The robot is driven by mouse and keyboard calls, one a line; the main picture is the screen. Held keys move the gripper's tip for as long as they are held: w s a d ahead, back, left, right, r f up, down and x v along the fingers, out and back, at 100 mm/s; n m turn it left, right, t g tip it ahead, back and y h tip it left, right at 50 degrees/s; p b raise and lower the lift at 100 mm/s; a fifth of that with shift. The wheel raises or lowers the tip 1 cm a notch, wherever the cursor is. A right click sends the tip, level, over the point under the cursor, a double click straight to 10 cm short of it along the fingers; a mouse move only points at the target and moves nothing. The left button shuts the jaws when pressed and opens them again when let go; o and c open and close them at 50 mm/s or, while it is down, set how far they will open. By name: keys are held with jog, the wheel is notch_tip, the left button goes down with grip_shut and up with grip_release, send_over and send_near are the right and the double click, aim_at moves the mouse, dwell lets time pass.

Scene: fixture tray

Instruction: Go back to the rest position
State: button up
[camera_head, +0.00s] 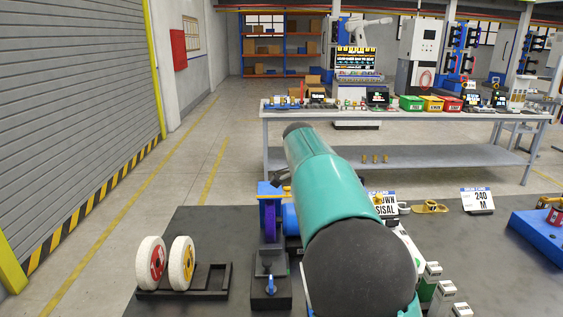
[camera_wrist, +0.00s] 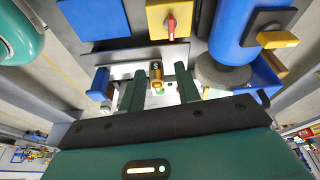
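My gripper (camera_wrist: 160,84) shows in the wrist view with its two dark green fingers spread apart. No object is clearly held between them. A small gold and black piece (camera_wrist: 156,71) marked with a letter shows in the gap, on or near a pale plate (camera_wrist: 125,71); whether it touches a finger I cannot tell. Above it are a yellow switch box with a red knob (camera_wrist: 170,25) and a blue motor body (camera_wrist: 233,35) with a grey wheel (camera_wrist: 222,73). In the head view my teal arm reaches forward over the bench and hides my gripper.
Two white wheels (camera_head: 181,263) stand in a black rack at the left of the dark bench (camera_head: 215,222). A blue machine (camera_head: 268,212) stands left of my arm. A "240 M" card (camera_head: 477,200) and a blue tray (camera_head: 540,238) are at right. Small white boxes (camera_head: 442,295) sit close to my arm.

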jog(key=s+d+r+n+t+y, duration=0.15)
jog(key=s+n, duration=0.25)
jog(key=s, duration=0.5)
jog(key=s+d+r+n+t+y, duration=0.1)
jog(key=s+d+r+n+y, duration=0.2)
jog(key=s, duration=0.6)
jog(key=s+f+n+t, duration=0.1)
jog(key=s+f+n, duration=0.1)
jog(key=s, duration=0.3)
jog(key=s+a+f+n+t, duration=0.1)
jog(key=s+f+n, duration=0.1)
jog(key=s+n, duration=0.2)
jog(key=s+f+n+t+h, duration=0.1)
jog(key=s+f+n, duration=0.1)
jog(key=s, duration=0.4)
jog(key=shift+s+a+f+n, duration=0.3)
jog(key=shift+n, duration=0.4)
